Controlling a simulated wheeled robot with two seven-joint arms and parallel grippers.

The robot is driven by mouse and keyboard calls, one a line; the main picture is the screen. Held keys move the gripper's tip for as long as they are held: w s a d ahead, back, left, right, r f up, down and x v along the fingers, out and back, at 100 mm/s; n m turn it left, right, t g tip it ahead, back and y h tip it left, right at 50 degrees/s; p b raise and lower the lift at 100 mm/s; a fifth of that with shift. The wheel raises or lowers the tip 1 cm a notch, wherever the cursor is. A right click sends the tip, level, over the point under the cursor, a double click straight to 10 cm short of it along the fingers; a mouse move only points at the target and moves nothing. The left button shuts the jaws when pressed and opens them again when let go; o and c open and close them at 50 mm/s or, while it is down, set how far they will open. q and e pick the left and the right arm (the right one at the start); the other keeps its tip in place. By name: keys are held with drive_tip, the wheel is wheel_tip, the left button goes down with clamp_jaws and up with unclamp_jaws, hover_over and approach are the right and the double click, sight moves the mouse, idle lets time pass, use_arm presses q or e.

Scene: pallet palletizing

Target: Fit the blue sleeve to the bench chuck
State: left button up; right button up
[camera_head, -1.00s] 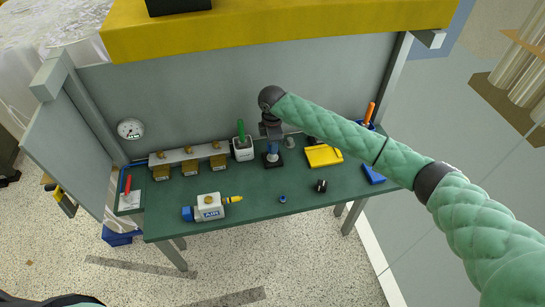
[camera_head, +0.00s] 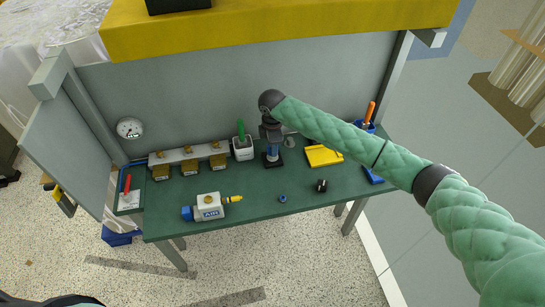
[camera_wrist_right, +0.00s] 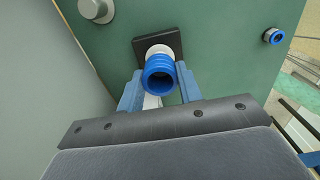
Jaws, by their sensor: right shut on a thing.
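My right gripper (camera_wrist_right: 158,88) is shut on the blue sleeve (camera_wrist_right: 160,76), a ribbed blue tube with an open end facing the wrist camera. The bench chuck (camera_wrist_right: 142,48) shows as a black square base with a pale round part just beyond the sleeve. In the head view the gripper (camera_head: 272,146) points down over the chuck's black base (camera_head: 273,162) on the green bench. The sleeve covers part of the chuck, so I cannot tell whether it is seated on it. My left gripper is out of view.
A yellow tray (camera_head: 323,156) lies to the right. A small blue ring (camera_head: 283,198) and a black part (camera_head: 321,185) lie in front. A white-and-blue AIR unit (camera_head: 208,208) is front left.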

drive_tip(key=shift+f+b, duration=0.3)
drive_tip(key=shift+f, duration=0.95)
idle(0.7)
drive_tip(key=o, duration=1.1)
drive_tip(key=shift+c, duration=0.2)
